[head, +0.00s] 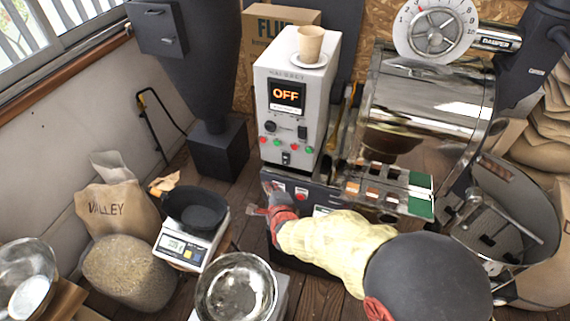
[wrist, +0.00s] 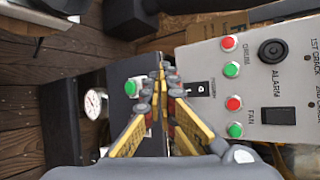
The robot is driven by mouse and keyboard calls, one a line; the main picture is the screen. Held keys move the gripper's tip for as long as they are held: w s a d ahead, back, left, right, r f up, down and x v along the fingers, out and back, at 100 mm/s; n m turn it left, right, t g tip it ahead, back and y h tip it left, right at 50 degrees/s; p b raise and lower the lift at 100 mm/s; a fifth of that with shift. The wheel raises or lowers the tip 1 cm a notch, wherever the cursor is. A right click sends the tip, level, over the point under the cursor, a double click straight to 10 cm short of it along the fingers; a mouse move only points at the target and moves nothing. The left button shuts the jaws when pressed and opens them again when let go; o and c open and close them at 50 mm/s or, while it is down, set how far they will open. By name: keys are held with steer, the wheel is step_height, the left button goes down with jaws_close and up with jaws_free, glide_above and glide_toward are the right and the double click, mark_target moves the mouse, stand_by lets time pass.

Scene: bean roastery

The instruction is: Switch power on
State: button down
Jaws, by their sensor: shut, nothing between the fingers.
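The grey control box (head: 301,110) stands upright with a display (head: 286,97) that reads OFF. Its power switch (head: 286,158) is a small black plate low on the front, below the red and green buttons. In the wrist view the power switch (wrist: 201,88) shows a white mark and lies just right of my fingers. My gripper (wrist: 163,70) is shut and empty, and its fingers partly cover the box's lower edge. In the head view my gripper (head: 262,209) is low in front of the dark lower panel. Whether it touches anything cannot be told.
In the wrist view, drum and fan buttons, an alarm knob (wrist: 272,52) and a black rocker (wrist: 278,116) sit near the power switch. A cup (head: 310,42) stands on the box. The scale (head: 184,249) is left.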

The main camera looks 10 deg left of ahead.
mark_target(285, 160)
steer(key=shift+w+d+f+b, duration=0.15)
steer(key=shift+w+b, duration=0.5)
steer(key=shift+w, duration=0.8)
steer(key=shift+w+d+f+b, duration=0.15)
steer(key=shift+w+b, duration=0.45)
steer(key=shift+w, duration=0.85)
steer(key=shift+w+d+f+b, duration=0.1)
steer(key=shift+w+f+b, duration=0.15)
steer(key=shift+w+b, duration=0.8)
steer(key=shift+w, duration=0.55)
steer(key=shift+w, duration=0.3)
steer(key=shift+w+b, duration=0.3)
steer(key=shift+b, duration=0.25)
steer(key=shift+s, duration=0.1)
steer(key=shift+s, duration=0.7)
